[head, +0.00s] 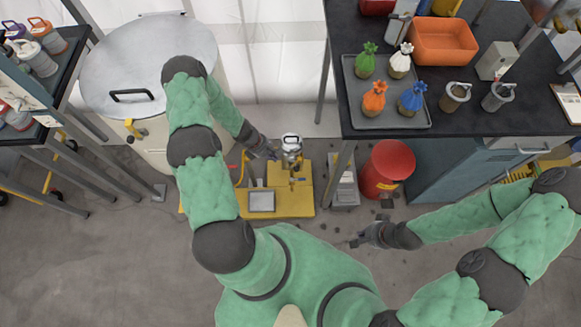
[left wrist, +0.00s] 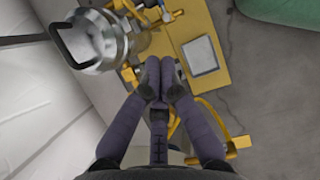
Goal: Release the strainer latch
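The strainer (head: 291,146) is a silvery metal canister with a dark-handled lid on a yellow stand (head: 293,200) on the floor. In the left wrist view the strainer (left wrist: 100,42) is at upper left. I cannot clearly pick out its latch. My left gripper (head: 270,151) is just left of the strainer in the head view. In the left wrist view its fingertips (left wrist: 160,72) come together over the stand, beside yellow bars; whether anything thin is between them is hidden. My right gripper (head: 356,240) is low over the floor, away from the strainer, too small to read.
A large lidded vat (head: 150,65) stands left of the stand. A red drum (head: 387,170) stands to the right, beside a dark workbench (head: 470,118) with a tray of colored bags (head: 392,118) and an orange bin (head: 443,40). A rack of bottles is at far left.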

